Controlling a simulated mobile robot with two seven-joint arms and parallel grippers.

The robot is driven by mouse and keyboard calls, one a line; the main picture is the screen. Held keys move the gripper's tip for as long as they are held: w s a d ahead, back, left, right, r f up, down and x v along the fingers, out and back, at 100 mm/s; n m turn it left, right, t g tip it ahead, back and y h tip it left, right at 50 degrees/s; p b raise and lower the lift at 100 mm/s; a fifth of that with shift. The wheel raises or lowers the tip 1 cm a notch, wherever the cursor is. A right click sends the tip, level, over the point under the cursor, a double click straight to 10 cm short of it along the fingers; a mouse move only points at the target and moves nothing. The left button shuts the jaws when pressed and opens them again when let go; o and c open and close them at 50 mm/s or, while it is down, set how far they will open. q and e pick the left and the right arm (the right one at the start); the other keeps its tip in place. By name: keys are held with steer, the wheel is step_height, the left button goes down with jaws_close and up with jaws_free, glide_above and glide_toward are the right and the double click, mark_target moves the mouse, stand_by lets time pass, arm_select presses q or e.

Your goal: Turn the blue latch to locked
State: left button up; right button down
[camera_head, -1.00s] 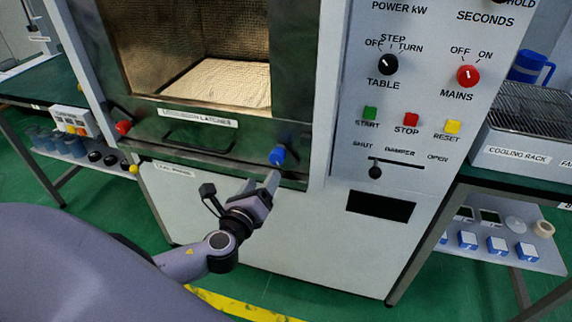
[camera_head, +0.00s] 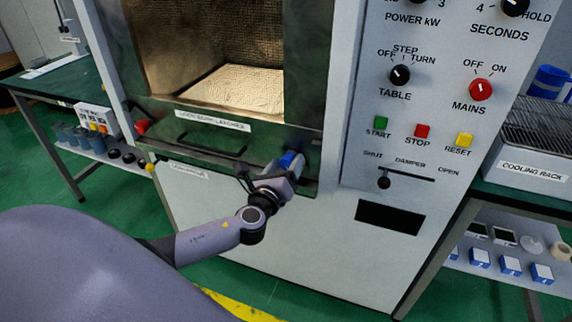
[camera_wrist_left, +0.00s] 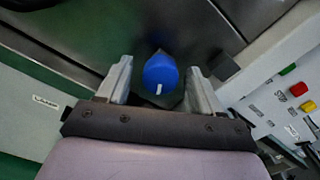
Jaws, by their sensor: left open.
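The blue latch (camera_head: 287,159) sits at the lower right of the microwave generator's door frame (camera_head: 210,150). In the left wrist view the blue latch (camera_wrist_left: 160,73) is a round knob with a white mark on its lower side. My left gripper (camera_head: 290,166) is right at the latch and partly hides it in the head view. In the wrist view my left gripper (camera_wrist_left: 160,80) is open, with one finger on each side of the latch and a gap visible on both sides. My right gripper is not in view.
A red latch (camera_head: 142,126) is at the door's lower left, and a handle (camera_head: 212,146) lies between. The control panel right of the door has a damper lever (camera_head: 384,182), a red stop button (camera_head: 422,131) and several knobs. A cooling rack (camera_head: 532,166) stands at far right.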

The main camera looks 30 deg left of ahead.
arm_select(q)
steer(key=shift+w, duration=0.25)
steer(key=c, duration=1.1)
